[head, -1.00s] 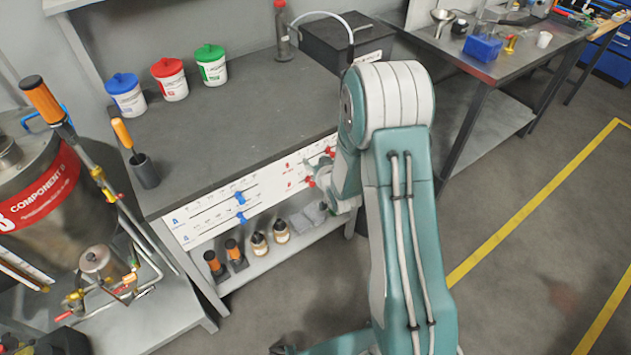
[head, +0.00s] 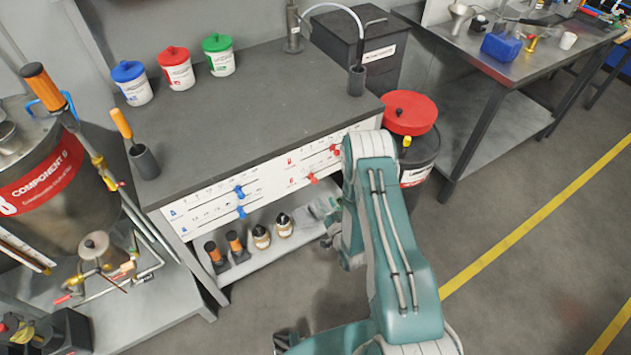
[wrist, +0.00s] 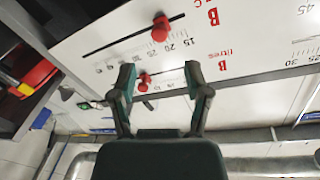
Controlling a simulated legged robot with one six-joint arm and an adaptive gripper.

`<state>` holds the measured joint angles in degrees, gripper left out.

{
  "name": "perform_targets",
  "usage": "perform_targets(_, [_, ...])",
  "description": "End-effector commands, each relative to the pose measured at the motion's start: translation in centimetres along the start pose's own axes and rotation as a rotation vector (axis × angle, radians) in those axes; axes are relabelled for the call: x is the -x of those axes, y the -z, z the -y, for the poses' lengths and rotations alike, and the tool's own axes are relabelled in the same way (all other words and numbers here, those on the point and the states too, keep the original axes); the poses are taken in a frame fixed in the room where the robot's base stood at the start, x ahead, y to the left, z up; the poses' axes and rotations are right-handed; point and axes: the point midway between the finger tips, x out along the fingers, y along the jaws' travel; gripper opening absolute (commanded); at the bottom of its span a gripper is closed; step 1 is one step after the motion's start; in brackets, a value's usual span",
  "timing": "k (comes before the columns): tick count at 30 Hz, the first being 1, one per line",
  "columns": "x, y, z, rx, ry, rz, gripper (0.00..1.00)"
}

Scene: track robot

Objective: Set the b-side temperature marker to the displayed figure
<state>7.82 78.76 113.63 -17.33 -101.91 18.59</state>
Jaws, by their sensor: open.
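The white slider panel on the bench front holds two red B-side markers, one upper (head: 335,149) and one lower (head: 312,179). Both show in the wrist view: one beyond my fingertips (wrist: 160,28) and one between the fingers, near the left one (wrist: 143,82). The wrist view looks turned over. There the nearer row's B label seems to read litres; the farther row's label is cut off, possibly °C. My gripper (wrist: 160,70) is open and empty at the panel. Contact with the nearer marker cannot be told. My arm hides the gripper in the head view. No displayed figure is readable.
Two blue A-side markers (head: 239,191) (head: 241,212) sit on the panel's left half. Bottles (head: 261,237) and orange-handled tools (head: 234,241) stand on the shelf below. A drum with a red lid (head: 410,112) stands right of the bench. The floor at right is clear.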

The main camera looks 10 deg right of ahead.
Motion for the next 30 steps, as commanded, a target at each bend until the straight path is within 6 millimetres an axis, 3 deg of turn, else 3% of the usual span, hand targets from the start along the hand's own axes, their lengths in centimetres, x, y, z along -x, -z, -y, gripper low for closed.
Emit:
perform_targets(12, [-7.3,0.1,0.0,0.001,0.001,-0.002,0.62])
perform_targets(18, [-8.6,0.1,0.0,0.0,-0.001,0.0,0.62])
perform_targets(25, [-8.6,0.1,-0.1,0.0,-0.001,0.001,0.62])
perform_targets(26, [-8.6,0.1,-0.1,0.0,-0.001,0.001,0.53])
perform_targets(27, [-8.6,0.1,-0.1,0.0,-0.001,0.001,0.36])
perform_targets(29, [-8.6,0.1,-0.1,0.0,-0.001,0.001,0.09])
perform_targets(30, [-8.6,0.1,-0.1,0.0,-0.001,0.0,0.0])
